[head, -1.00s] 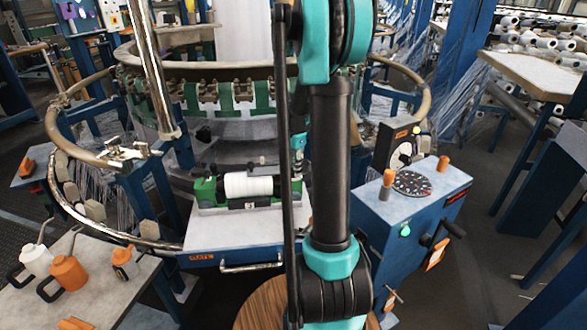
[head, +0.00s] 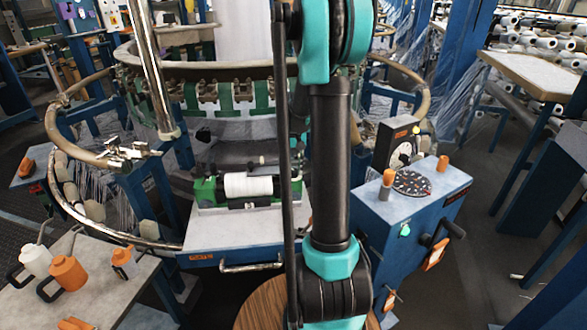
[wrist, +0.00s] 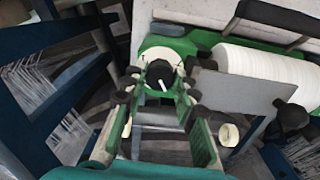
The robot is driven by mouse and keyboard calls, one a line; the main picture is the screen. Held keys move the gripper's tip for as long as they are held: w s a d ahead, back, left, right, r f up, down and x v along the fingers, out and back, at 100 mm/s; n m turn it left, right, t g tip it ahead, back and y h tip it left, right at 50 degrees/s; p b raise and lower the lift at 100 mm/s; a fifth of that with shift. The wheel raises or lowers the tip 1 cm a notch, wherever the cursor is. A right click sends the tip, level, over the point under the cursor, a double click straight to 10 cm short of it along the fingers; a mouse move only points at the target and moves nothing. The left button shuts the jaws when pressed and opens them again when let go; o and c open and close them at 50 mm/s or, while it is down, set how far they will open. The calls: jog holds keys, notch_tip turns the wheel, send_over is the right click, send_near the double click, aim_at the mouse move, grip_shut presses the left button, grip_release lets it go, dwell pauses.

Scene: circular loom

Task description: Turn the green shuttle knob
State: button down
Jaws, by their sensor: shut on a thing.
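The green shuttle (head: 204,191) lies on the grey ledge of the loom and carries a white thread roll (head: 248,186). In the wrist view its green body (wrist: 201,39) runs along the top, with the roll (wrist: 262,66) at right. A round black knob (wrist: 160,76) with a pale mark sits before a white disc at the shuttle's end. My gripper (wrist: 158,88) has its two fingers on either side of the knob and is shut on it. The exact finger contact is hard to see. In the head view my arm hides the gripper.
A grey metal plate (wrist: 236,92) and a dark round part (wrist: 293,116) lie right of the fingers. A curved loom rail (head: 62,215) rings the ledge. A blue control box (head: 440,185) with a dial stands at right, and a table (head: 90,290) with orange items at left.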

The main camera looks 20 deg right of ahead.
aim_at(294, 170)
jog(key=n, duration=0.4)
jog(key=shift+n, duration=2.6)
jog(key=c, duration=1.2)
grip_release()
jog(key=shift+r, duration=0.1)
notch_tip(294, 170, up, 12)
jog(key=shift+f, duration=0.1)
